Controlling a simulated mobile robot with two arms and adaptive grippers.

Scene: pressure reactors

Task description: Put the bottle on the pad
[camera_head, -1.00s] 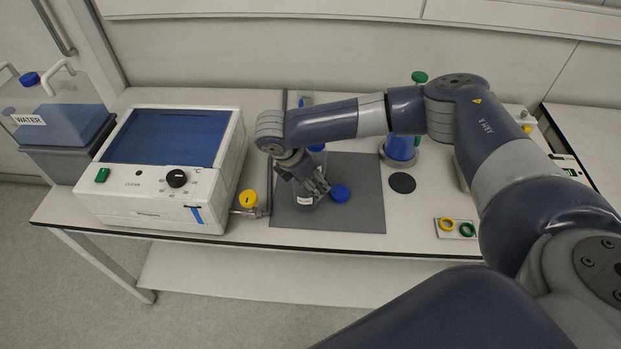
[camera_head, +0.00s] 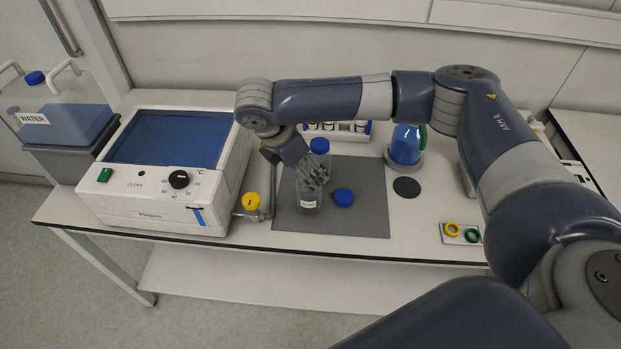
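A clear glass bottle (camera_head: 308,201) with a white label stands on the dark grey pad (camera_head: 362,222), towards its left side. A loose blue cap (camera_head: 343,197) lies on the pad to its right. My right gripper (camera_head: 315,181) hangs over the bottle's top, with its fingers apart. It overlaps the bottle's upper part in this view, so the gap between them is hard to judge. A second bottle with a blue cap (camera_head: 319,146) stands behind, partly hidden by the gripper. My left gripper is not in view.
A black disc (camera_head: 407,187), a blue flask (camera_head: 405,145) and a holder with yellow and green rings (camera_head: 459,232) are to the right. A vial rack (camera_head: 340,130) is behind.

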